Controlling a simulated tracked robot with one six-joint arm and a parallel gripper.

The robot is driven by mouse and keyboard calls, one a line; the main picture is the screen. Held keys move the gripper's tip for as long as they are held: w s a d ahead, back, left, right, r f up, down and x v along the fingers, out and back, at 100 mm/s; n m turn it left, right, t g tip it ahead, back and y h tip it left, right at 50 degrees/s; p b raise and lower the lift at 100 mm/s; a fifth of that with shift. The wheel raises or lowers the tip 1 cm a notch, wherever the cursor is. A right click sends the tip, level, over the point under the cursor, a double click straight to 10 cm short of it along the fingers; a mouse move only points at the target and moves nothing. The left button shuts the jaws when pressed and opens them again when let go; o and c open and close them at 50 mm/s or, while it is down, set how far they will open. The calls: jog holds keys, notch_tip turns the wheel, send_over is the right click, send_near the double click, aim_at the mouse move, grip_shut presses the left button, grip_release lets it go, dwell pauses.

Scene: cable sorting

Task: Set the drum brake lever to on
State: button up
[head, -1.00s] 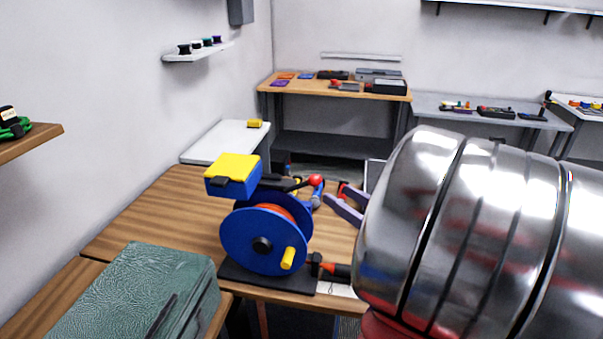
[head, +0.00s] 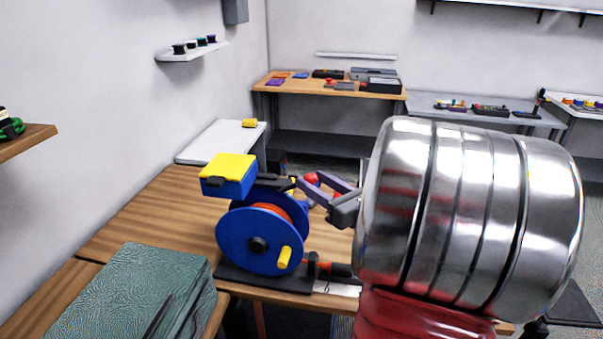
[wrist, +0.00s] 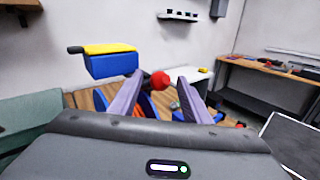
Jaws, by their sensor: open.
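The blue cable drum (head: 241,232) with orange cable and a yellow crank handle (head: 284,257) stands on a black base on the wooden table. A dark lever (head: 271,181) at the top of the drum ends in a red ball knob (head: 312,178). My gripper (head: 310,181) has its purple fingers open at the knob. In the wrist view the red knob (wrist: 160,81) shows between the open fingers (wrist: 159,88). I cannot tell whether the fingers touch it. The drum is mostly hidden behind the fingers there.
A blue box with a yellow lid (head: 229,176) sits at the upper left of the drum. A green textured case (head: 130,295) lies at the front left. A black-handled item (head: 338,269) lies beside the drum base. The wooden table (head: 150,225) is clear left of the drum.

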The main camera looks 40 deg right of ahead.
jog(key=shift+w, duration=2.95)
jog(key=shift+c, duration=0.5)
grip_shut()
jog(key=shift+s+d, duration=0.1)
jog(key=shift+d, duration=0.1)
